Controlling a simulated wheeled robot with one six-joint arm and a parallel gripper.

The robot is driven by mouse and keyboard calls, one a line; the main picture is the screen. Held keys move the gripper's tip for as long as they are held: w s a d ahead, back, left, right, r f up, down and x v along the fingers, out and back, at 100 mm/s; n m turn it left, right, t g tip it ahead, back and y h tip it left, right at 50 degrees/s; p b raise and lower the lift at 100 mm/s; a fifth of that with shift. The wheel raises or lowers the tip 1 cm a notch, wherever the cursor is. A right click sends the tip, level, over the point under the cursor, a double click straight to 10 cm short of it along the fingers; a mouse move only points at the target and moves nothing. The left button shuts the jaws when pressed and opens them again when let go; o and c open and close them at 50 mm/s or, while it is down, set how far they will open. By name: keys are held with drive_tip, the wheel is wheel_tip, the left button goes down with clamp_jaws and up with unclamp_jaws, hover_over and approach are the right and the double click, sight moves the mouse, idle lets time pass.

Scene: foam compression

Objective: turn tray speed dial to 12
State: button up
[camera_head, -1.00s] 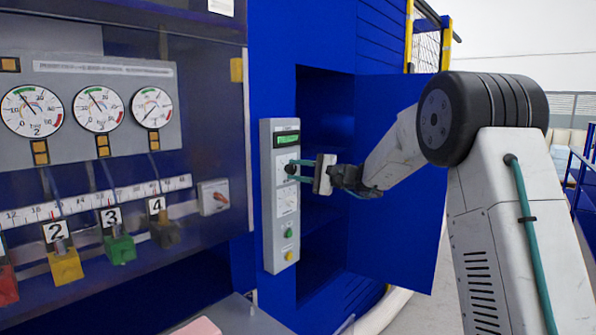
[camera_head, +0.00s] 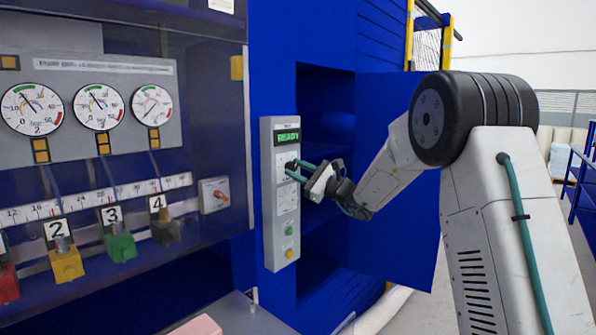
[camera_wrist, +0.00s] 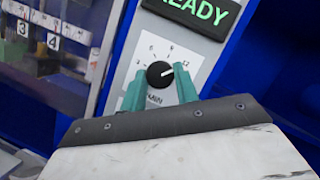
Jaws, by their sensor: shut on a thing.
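The dial (camera_wrist: 159,74) is a round black knob with a white pointer mark, on a white scale plate marked up to 12. In the wrist view its mark points right and slightly up, toward the 12. My gripper (camera_wrist: 161,82) has its two teal fingers on either side of the knob, shut on it. In the head view my gripper (camera_head: 292,170) reaches the control panel (camera_head: 282,254) from the right, and its fingers hide most of the dial.
A green display (camera_head: 288,137) above the dial reads READY. A green button (camera_head: 289,231) and a yellow button (camera_head: 289,254) sit lower on the panel. An open blue cabinet door (camera_head: 400,250) stands to the right, behind my arm. Gauges and numbered valves are at left.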

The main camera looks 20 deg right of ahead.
drive_tip(key=shift+m, duration=0.5)
drive_tip(key=o, duration=1)
drive_tip(key=v, duration=0.8)
drive_tip(key=shift+a, duration=0.1)
